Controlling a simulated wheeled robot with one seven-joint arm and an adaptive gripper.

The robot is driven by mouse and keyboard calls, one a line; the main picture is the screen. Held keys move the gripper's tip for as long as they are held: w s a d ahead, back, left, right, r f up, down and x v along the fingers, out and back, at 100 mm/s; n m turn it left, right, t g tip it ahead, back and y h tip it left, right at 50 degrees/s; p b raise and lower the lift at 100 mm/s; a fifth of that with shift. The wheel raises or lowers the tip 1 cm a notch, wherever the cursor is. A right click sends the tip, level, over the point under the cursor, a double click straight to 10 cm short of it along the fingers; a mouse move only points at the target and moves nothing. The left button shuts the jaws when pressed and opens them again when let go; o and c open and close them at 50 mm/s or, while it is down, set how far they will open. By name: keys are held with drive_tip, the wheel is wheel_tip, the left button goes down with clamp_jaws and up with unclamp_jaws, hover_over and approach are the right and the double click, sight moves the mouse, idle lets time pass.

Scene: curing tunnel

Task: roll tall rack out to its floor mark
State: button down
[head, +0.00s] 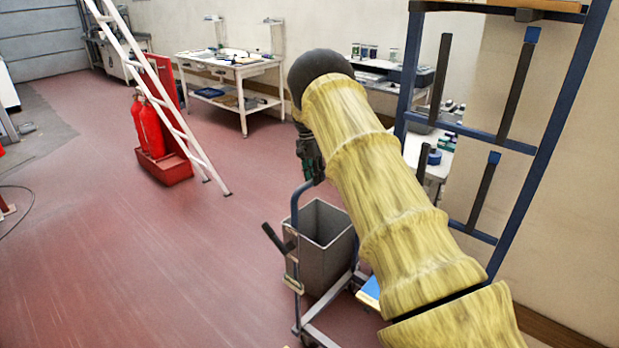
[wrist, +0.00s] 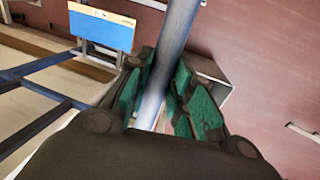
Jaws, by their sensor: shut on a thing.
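The tall rack (head: 550,130), with a dark blue frame and slanted dark arms, stands upright at the right of the head view. Blue frame bars also show at the left of the wrist view (wrist: 45,122). My gripper (head: 310,165) is partly hidden behind my yellow-sleeved arm. In the wrist view its green-padded fingers (wrist: 160,95) are closed around a grey-blue tube (wrist: 174,40). The tube looks like the handle of a small cart (head: 325,330) carrying a grey bin, apart from the rack's visible uprights. No floor mark for the rack can be made out.
The grey bin (head: 325,225) sits just below my gripper. A white ladder (head: 165,100) and red extinguishers (head: 150,128) stand left, with a white workbench (head: 235,70) behind. Red floor (head: 130,260) is open at the left. A wall is close behind the rack.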

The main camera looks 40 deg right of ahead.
drive_tip(key=shift+w+r, duration=0.2)
drive_tip(key=c, duration=1.7)
unclamp_jaws()
drive_tip(key=o, duration=0.4)
drive_tip(key=shift+w+f, duration=0.15)
drive_tip(key=shift+f, duration=0.05)
drive_tip(key=shift+o, duration=0.2)
drive_tip(key=shift+r, duration=0.25)
wheel_tip(320, 180, up, 11)
drive_tip(key=w, duration=0.2)
drive_tip(key=shift+a+r, duration=0.15)
drive_tip(key=shift+a, duration=0.15)
